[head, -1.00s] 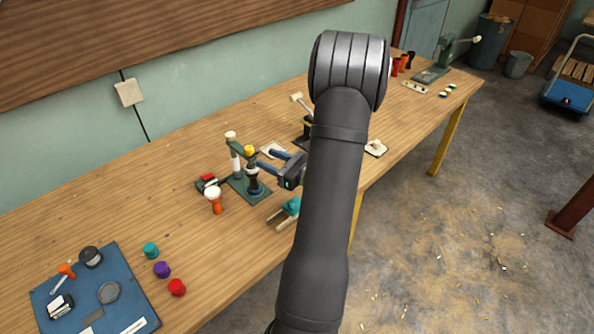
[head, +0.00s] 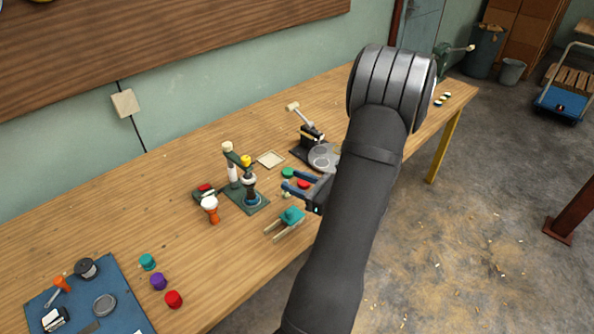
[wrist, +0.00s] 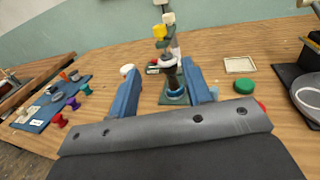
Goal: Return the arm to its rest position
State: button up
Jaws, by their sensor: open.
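My gripper (head: 287,179) is open and empty above the workbench, right of the green press stand (head: 247,200). In the wrist view its two blue fingers (wrist: 162,72) stand wide apart, with the stand beyond and between them. A dark goblet-shaped piece (head: 249,188) stands upright in the press on a blue ring, under a yellow knob, apart from my fingers. An orange drum with a white top (head: 212,214) stands just left of the press. My arm covers part of the bench on the right.
A green disc (wrist: 239,87) and a red disc (head: 304,184) lie near my fingers. A black press (head: 311,140) with a grey round plate stands behind. Teal, purple and red caps (head: 173,299) and a blue mat (head: 125,309) are left.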

jog(key=x, duration=1.7)
jog(key=shift+w+a, duration=0.1)
jog(key=shift+a, duration=0.1)
jog(key=shift+a, duration=0.15)
jog(key=shift+w+r+n+g, duration=0.1)
jog(key=shift+n+g, duration=0.2)
jog(key=shift+g, duration=0.1)
jog(key=shift+n+g+y, duration=0.3)
jog(key=shift+g+y, duration=0.1)
jog(key=shift+y, duration=0.1)
jog(key=v, duration=1.7)
jog(key=m+t+h, duration=0.3)
jog(key=m+t, duration=0.1)
jog(key=t, duration=0.2)
send_near(246, 160)
jog(key=shift+s+d+r, duration=0.7)
jog(key=shift+s+d, duration=0.4)
jog(key=shift+d, duration=0.15)
jog(key=shift+s+a+f+m+t+h, duration=0.1)
jog(key=shift+s+a+m+t+h, duration=0.25)
jog(key=shift+s+h, duration=0.35)
